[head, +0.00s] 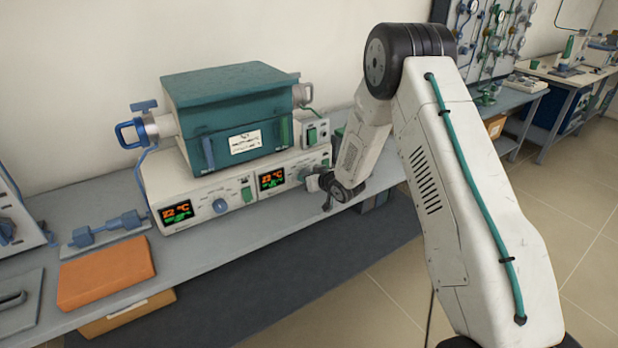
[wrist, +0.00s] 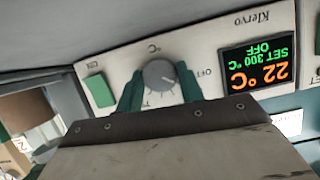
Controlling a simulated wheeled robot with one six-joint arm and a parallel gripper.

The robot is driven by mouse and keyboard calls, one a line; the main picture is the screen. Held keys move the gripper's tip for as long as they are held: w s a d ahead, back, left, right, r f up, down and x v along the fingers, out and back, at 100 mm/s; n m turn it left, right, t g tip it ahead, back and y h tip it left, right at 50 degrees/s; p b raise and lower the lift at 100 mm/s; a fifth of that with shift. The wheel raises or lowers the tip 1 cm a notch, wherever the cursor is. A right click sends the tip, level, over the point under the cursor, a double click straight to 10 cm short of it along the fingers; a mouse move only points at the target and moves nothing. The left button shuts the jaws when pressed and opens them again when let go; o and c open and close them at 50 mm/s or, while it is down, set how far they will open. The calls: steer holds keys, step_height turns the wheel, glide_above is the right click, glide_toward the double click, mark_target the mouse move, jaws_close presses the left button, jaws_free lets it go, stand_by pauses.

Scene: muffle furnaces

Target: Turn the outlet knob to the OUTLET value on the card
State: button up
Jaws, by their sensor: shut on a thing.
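A two-module controller (head: 188,190) stands on the bench under a teal furnace, with a display and a knob on each module. My gripper (head: 314,182) is at the right module. In the wrist view, which is upside down, its green fingers (wrist: 158,88) are shut on a round grey knob (wrist: 160,74), one on each side. The dial has OFF and °C marks; its pointer setting is too small to read. The display beside it (wrist: 258,68) shows 22 °C, SET 300 °C, OFF. A white card (head: 245,142) on the furnace front has text too small to read.
The left module has a blue knob (head: 220,206) and its own lit display (head: 177,212). A green switch (wrist: 98,90) sits near the gripped knob. An orange block (head: 105,272) lies at the bench's front left. The floor in front is clear.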

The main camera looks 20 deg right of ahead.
steer(key=shift+d+m+y, duration=0.1)
steer(key=shift+m+y, duration=0.2)
steer(key=shift+m, duration=0.2)
steer(key=o, duration=1)
steer(key=v, duration=0.8)
steer(key=shift+w, duration=0.1)
